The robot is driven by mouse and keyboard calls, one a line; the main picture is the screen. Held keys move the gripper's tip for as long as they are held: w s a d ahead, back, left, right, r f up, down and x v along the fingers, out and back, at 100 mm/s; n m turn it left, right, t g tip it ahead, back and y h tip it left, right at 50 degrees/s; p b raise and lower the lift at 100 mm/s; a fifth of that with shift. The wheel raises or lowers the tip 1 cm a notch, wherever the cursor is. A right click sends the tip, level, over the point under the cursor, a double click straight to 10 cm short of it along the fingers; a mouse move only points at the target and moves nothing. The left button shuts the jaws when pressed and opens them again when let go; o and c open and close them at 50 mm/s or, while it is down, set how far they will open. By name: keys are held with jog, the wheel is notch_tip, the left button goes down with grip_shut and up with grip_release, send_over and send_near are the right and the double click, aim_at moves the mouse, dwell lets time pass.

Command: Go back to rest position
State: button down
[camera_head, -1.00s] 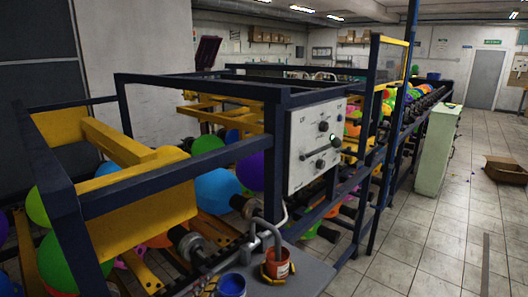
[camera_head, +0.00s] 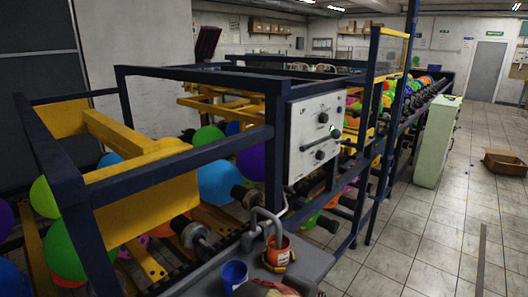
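My gripper is not visible in the camera_head view. The balloon-printing machine (camera_head: 277,150) fills the left and middle, with a dark blue frame and yellow parts. A white control panel (camera_head: 298,163) with dark knobs and a small green light is mounted on its frame. Coloured balloons sit inside the machine, among them a blue balloon (camera_head: 218,182) and a green balloon (camera_head: 207,135). No arm is seen touching the panel.
An orange bucket (camera_head: 277,252) and a blue bucket (camera_head: 234,275) stand on the machine's near ledge, beside a grey pipe. A pale green cabinet (camera_head: 436,145) stands at the right. A cardboard box (camera_head: 505,163) lies on the floor. The tiled floor at right is mostly clear.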

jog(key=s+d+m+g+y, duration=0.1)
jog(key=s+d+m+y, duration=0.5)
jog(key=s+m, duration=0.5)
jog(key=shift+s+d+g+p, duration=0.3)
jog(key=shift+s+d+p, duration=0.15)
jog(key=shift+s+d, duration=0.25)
